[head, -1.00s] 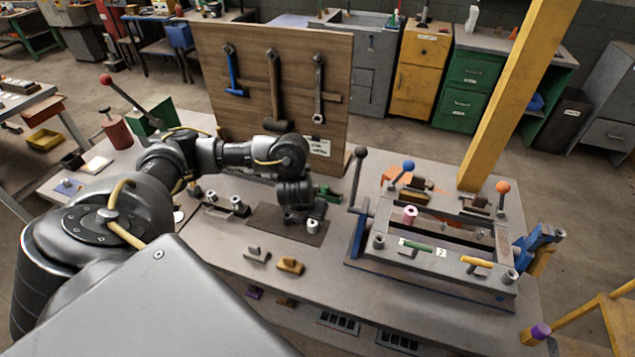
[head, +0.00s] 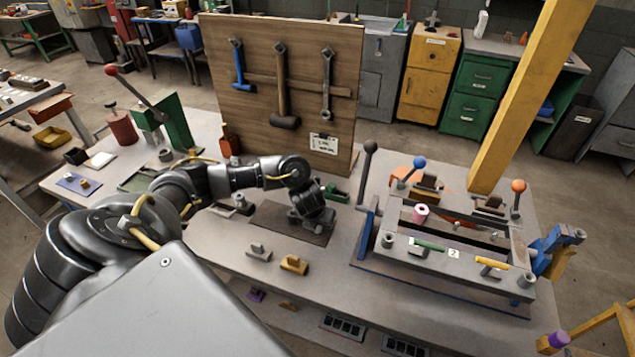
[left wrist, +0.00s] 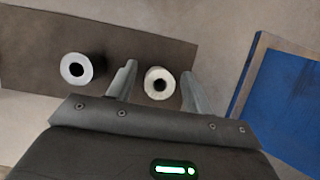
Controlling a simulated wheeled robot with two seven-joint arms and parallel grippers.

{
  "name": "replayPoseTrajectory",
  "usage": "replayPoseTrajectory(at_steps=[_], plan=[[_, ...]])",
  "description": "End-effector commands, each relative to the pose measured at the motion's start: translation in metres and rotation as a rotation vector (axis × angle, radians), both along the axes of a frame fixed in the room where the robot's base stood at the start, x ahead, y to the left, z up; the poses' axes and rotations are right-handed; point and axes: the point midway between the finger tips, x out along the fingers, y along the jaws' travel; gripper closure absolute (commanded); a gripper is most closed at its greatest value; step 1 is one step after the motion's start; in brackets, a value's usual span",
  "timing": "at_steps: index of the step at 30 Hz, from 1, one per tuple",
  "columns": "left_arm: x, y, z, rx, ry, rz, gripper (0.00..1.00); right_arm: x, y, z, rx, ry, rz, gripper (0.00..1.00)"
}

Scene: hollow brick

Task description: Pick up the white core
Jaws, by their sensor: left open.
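The white core (left wrist: 159,83), a short off-white hollow cylinder with a dark hole, stands near the edge of a dark mat (head: 262,222) on the bench. My left gripper (left wrist: 157,76) is open, with one finger on each side of the core in the left wrist view. I cannot tell whether either finger touches it. A second hollow cylinder, greyer (left wrist: 76,68), stands on the mat to the left, outside the fingers. In the head view my left gripper (head: 312,219) is low over the mat and hides the white core. My right gripper is not in view.
A frame press (head: 445,262) with coloured levers and a pink cylinder (head: 421,213) stands to the right. A tool board (head: 290,90) rises behind the mat.

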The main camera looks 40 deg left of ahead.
Motion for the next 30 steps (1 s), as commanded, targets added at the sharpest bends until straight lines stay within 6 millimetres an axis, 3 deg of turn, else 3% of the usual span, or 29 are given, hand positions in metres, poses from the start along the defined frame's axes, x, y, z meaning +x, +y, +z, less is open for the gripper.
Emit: replayPoseTrajectory(at_steps=[7, 17, 25, 30], plan=[[0.001, 0.0, -0.001, 0.0, 0.0, 0.0, 0.5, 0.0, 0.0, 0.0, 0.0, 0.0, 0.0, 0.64], [0.0, 0.0, -0.001, 0.0, 0.0, 0.0, 0.93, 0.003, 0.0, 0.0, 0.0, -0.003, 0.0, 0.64], [0.001, 0.0, 0.0, -0.001, -0.001, 0.0, 0.93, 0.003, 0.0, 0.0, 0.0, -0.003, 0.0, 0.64], [0.001, 0.0, 0.012, -0.001, -0.003, -0.003, 0.93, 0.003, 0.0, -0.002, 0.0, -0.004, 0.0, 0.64]])
